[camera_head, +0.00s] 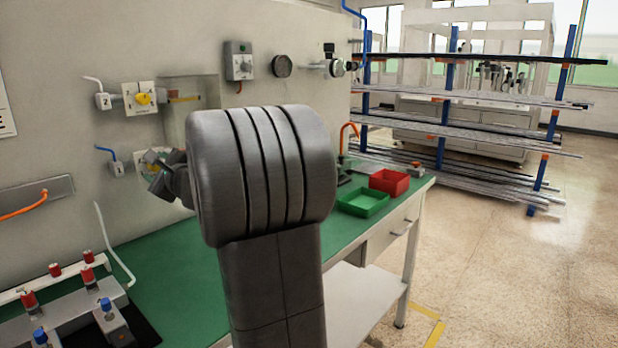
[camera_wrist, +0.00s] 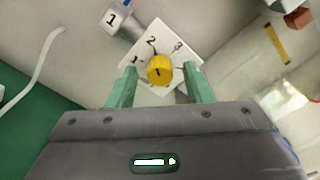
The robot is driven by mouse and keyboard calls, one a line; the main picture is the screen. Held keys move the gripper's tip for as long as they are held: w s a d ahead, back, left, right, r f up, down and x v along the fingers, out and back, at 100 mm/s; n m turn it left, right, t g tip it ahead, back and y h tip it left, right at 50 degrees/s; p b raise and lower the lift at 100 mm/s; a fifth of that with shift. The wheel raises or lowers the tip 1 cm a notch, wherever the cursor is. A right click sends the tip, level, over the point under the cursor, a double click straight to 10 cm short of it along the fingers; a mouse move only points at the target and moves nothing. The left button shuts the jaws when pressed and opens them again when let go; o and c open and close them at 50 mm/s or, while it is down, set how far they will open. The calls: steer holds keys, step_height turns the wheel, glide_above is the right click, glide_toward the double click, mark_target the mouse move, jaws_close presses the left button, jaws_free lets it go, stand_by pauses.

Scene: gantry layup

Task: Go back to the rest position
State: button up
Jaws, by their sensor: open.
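My gripper (camera_wrist: 160,73) is open, its two green fingers pointing at a yellow knob (camera_wrist: 160,68) on a white plate marked 1, 2 and 3. In the wrist view the knob appears between the fingertips, with gaps on both sides; I cannot tell how far in front of them it is. In the head view my gripper (camera_head: 165,180) is partly hidden behind my arm, near the lower knob plate (camera_head: 152,158) on the wall. A second yellow knob (camera_head: 143,98) sits on the plate above it.
A fitting labelled 1 (camera_wrist: 117,22) is beside the plate. A green-topped bench (camera_head: 175,290) runs below, with a clamp fixture (camera_head: 75,310), a green bin (camera_head: 362,202) and a red bin (camera_head: 389,182). A rack (camera_head: 450,130) stands at the right; the floor before it is clear.

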steer(key=shift+s+d+m+p, duration=0.45)
steer(key=shift+d+m+p, duration=0.1)
steer(key=shift+m+p, duration=0.75)
steer(key=shift+s+d+m+p, duration=0.5)
steer(key=shift+m+p, duration=0.65)
steer(key=shift+p, duration=0.2)
steer(key=shift+s+d+m+p, duration=0.4)
steer(key=shift+d+m+p, duration=0.15)
steer(key=shift+m+p, duration=0.75)
steer(key=shift+d, duration=0.1)
